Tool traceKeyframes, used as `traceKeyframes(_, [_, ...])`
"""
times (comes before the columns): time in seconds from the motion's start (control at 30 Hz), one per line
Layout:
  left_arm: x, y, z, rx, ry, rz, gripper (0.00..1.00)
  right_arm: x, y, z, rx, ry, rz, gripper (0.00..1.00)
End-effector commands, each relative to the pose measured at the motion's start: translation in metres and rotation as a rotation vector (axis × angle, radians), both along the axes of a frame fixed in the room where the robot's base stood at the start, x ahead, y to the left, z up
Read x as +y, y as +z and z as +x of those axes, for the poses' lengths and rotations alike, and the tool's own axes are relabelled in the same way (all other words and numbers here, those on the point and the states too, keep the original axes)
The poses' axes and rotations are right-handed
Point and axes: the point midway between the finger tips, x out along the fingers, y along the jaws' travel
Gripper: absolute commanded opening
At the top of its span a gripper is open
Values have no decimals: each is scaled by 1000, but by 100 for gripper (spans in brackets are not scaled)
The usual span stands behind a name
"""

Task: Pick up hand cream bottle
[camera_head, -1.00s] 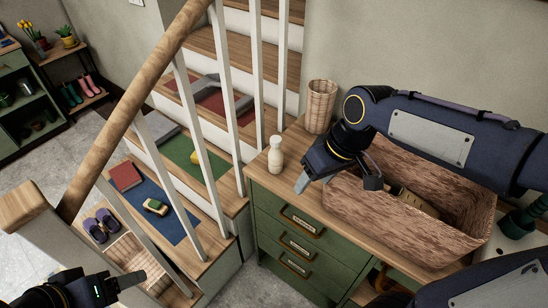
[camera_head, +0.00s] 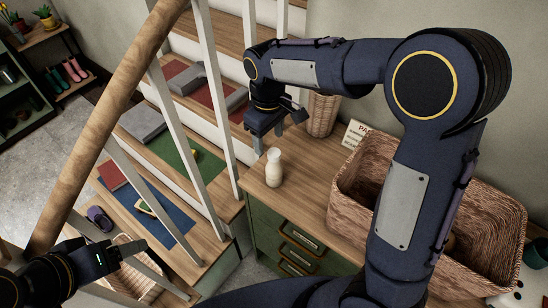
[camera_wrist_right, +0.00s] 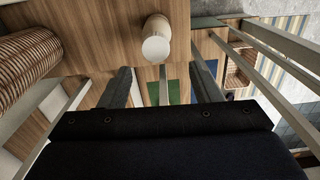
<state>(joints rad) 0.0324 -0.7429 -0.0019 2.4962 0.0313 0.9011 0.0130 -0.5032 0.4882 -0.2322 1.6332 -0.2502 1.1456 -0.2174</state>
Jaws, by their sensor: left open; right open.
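The hand cream bottle (camera_head: 275,168) is small, cream-white and upright on the wooden top of the green cabinet, near its left end. In the right wrist view the bottle (camera_wrist_right: 156,40) stands ahead of the fingers, apart from them. My right gripper (camera_head: 260,148) is open and empty, above and just behind the bottle in the head view; its two fingers (camera_wrist_right: 160,85) show spread in the wrist view. My left gripper (camera_head: 140,248) is at the lower left by the stair railing, away from the bottle, with nothing seen in it.
A large woven basket (camera_head: 345,190) stands on the cabinet right of the bottle. A smaller wicker holder (camera_head: 321,116) and a printed card (camera_head: 354,133) are behind. The wooden handrail (camera_head: 110,105) and white balusters (camera_head: 178,125) rise at left. The cabinet top around the bottle is clear.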

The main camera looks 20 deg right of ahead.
Motion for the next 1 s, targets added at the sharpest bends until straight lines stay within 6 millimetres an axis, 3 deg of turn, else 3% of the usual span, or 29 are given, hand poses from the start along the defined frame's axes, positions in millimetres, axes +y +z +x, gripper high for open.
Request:
traceKeyframes(0.5, [0,14,0,0,0,0,67,-11,-65,-7,4,-2,-1,58])
traceKeyframes(0.83, [0,15,0,1,0,0,67,-11,-74,-7,1,-2,0,58])
traceKeyframes(1.0, [0,15,0,1,0,0,67,-11,-74,-7,1,-2,1,37])
